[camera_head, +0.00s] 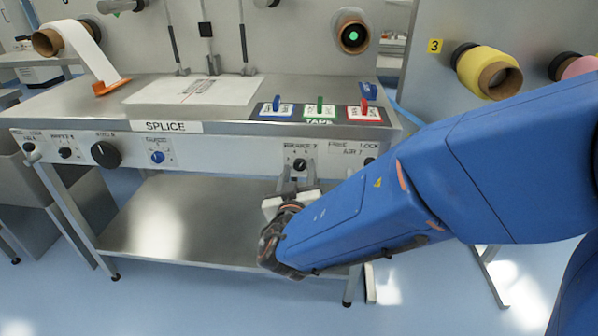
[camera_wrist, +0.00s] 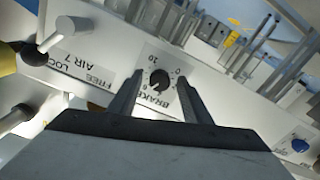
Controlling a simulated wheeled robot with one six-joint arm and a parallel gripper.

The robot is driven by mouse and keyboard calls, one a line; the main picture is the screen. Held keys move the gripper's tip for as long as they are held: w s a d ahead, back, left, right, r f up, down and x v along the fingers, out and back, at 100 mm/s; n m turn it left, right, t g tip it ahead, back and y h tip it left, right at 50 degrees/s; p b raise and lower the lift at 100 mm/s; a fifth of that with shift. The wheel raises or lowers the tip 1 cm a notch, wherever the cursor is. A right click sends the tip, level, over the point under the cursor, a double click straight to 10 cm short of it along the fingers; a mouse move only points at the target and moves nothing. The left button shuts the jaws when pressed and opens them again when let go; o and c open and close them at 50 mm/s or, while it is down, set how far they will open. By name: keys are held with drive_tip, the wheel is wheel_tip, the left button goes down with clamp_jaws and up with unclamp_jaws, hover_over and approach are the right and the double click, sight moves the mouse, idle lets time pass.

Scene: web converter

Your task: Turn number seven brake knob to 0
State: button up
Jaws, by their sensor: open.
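The brake knob (camera_wrist: 159,79) is small and black, on a white plate lettered "BRAKE" on the panel front. The wrist view shows it tilted, with a "10" and a "0" beside it. I cannot tell for sure which mark its pointer faces. In the head view the same knob (camera_head: 299,164) sits under the "BRAKE 7" label. My gripper (camera_wrist: 161,82) is open, with one finger on each side of the knob in the wrist view. In the head view my gripper (camera_head: 298,178) is just in front of the panel. I see no clear contact with the knob.
A blue knob (camera_head: 157,157) and a large black knob (camera_head: 106,154) are further left on the panel. The tape switches (camera_head: 320,108) stand on the table above.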

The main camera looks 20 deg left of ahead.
drive_tip(key=c, duration=1)
drive_tip(key=shift+c, duration=0.2)
